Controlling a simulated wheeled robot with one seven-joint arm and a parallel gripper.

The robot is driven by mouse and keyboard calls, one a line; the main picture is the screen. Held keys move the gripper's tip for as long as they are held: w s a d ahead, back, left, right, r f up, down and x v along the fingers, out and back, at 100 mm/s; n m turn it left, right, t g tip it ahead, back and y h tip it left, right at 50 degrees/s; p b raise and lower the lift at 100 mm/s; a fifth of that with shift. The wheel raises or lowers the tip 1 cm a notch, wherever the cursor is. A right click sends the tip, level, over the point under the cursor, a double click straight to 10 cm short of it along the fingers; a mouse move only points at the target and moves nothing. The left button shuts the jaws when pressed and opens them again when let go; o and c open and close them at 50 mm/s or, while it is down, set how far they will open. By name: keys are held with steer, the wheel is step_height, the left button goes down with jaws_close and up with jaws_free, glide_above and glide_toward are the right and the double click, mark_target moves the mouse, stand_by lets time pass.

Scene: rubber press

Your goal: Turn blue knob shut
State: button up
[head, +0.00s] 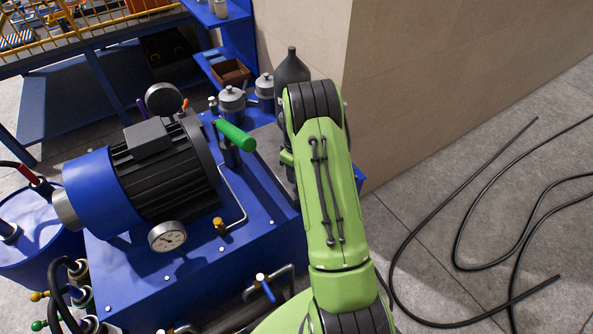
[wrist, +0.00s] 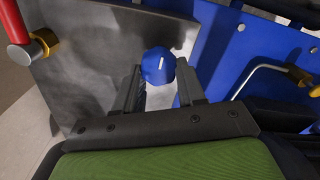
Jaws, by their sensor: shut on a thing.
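The blue knob (wrist: 158,65) is faceted, with a short white mark on its face. It sits in front of a grey metal plate (wrist: 85,60) in the wrist view. My gripper (wrist: 159,76) has one finger on each side of the knob and is shut on it. The white mark runs nearly upright in the picture, leaning slightly right. In the head view my green arm hides the knob and the gripper.
A red handle (wrist: 15,22) with a brass fitting is at the upper left of the wrist view. A bent pipe (wrist: 255,75) is at the right. In the head view, a blue motor (head: 100,190), a green handle (head: 235,135) and a pressure gauge (head: 167,236) stand left of my arm.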

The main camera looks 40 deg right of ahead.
stand_by(0.3)
steer(key=o, duration=1.1)
steer(key=shift+c, duration=0.2)
step_height(320, 180, up, 16)
steer(key=p, duration=0.3)
steer(key=shift+f, duration=0.1)
